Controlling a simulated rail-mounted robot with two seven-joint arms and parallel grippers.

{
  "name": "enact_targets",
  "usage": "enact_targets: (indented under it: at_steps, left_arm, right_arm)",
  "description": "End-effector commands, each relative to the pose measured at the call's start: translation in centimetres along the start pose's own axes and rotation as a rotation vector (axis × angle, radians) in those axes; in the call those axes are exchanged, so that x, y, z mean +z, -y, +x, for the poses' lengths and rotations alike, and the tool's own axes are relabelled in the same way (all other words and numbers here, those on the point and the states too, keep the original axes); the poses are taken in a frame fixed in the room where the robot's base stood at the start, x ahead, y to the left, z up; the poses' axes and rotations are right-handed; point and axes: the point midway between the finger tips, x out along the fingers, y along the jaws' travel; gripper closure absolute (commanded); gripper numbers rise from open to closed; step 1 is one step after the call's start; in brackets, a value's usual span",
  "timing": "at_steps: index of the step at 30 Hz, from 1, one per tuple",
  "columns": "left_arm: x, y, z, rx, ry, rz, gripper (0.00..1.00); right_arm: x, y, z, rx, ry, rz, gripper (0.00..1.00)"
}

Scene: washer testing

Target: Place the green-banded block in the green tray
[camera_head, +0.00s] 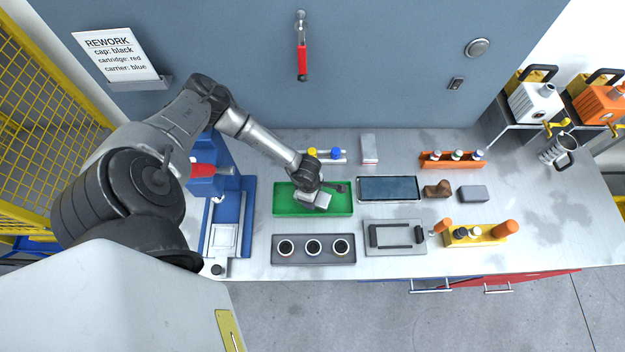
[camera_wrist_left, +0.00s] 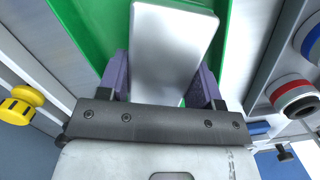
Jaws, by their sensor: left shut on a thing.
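The green tray (camera_head: 338,207) lies on the bench near the middle of the head view, and its green floor and walls (camera_wrist_left: 88,25) fill the back of the left wrist view. My left gripper (camera_head: 316,196) is over the tray, pointing down. In the left wrist view my left gripper (camera_wrist_left: 162,85) is shut on a pale grey block (camera_wrist_left: 172,45), with one dark purple finger on each side. No green band shows on the visible faces of the block. I cannot tell whether its lower end touches the tray floor. My right gripper is not in view.
A dark tray with three round cups (camera_head: 313,248) is in front of the green tray. A dark-screened panel (camera_head: 388,189) is to its right, and a blue fixture (camera_head: 228,215) to its left. A pale upright block (camera_head: 369,149) and an orange rack (camera_head: 452,160) stand behind.

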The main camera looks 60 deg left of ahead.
Motion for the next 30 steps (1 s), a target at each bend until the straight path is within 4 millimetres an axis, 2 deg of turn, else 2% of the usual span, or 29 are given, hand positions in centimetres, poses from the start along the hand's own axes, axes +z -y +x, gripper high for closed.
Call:
enact_targets:
  at_steps: [8,9,16,24,30]
  left_arm:
    - [0.0,0.0,0.2,0.001,0.001,0.000,0.81]
    - [0.0,0.0,0.2,0.000,0.000,0.000,0.39]
    - [0.0,0.0,0.2,0.000,0.000,0.000,0.17]
    - [0.0,0.0,0.0,0.000,0.000,0.000,0.15]
    - [-0.1,0.0,-1.9,0.000,0.000,0.001,0.15]
  right_arm:
    - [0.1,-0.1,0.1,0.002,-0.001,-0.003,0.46]
    - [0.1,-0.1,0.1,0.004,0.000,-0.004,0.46]
    - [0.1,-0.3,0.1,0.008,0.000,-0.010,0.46]
    - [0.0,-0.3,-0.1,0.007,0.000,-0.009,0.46]
    - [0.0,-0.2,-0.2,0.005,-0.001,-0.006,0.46]
